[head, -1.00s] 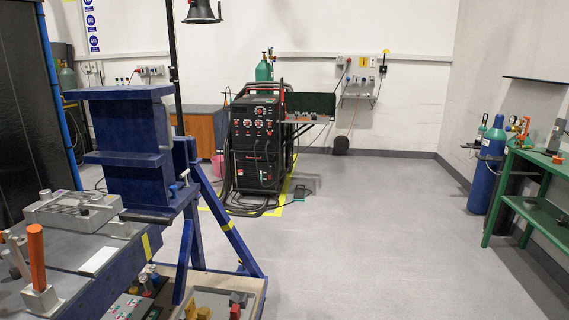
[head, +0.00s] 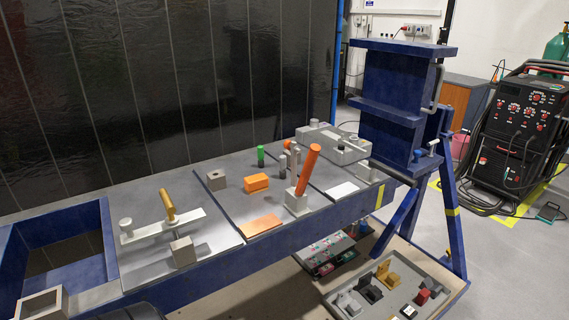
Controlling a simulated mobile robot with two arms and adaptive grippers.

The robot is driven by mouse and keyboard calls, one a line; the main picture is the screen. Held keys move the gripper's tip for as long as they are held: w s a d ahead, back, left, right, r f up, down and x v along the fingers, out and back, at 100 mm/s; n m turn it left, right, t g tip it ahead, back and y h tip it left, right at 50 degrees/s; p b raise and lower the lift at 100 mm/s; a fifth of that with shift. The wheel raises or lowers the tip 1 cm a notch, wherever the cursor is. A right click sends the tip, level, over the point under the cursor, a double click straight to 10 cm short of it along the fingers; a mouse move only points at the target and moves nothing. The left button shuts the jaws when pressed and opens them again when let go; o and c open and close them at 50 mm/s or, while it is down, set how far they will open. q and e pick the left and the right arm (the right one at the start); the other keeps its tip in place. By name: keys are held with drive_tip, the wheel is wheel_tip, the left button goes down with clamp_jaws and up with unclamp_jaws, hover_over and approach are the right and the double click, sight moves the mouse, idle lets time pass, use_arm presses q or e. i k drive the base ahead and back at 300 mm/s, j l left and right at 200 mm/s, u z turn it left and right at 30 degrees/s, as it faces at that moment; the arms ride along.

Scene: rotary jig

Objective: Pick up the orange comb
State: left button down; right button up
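Several orange things lie on the blue-framed bench (head: 215,262), and I cannot make out comb teeth on any of them. A small orange block (head: 256,183) sits on the middle grey plate. A flat orange plate (head: 262,225) lies at that plate's front edge. An orange rod (head: 308,168) leans upright from a grey block to the right of them. Neither of my grippers shows in the head view.
A clamp-like grey bar with a yellow handle (head: 168,205) lies on the left plate. A small grey block (head: 217,180) and a green-topped pin (head: 261,156) stand near the orange block. A blue stand (head: 390,100) rises at the bench's right end. A tray (head: 390,291) sits below.

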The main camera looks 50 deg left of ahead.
sight(258, 183)
drive_tip(key=u, duration=1.7)
drive_tip(key=l+u, duration=0.25)
drive_tip(key=l, duration=0.15)
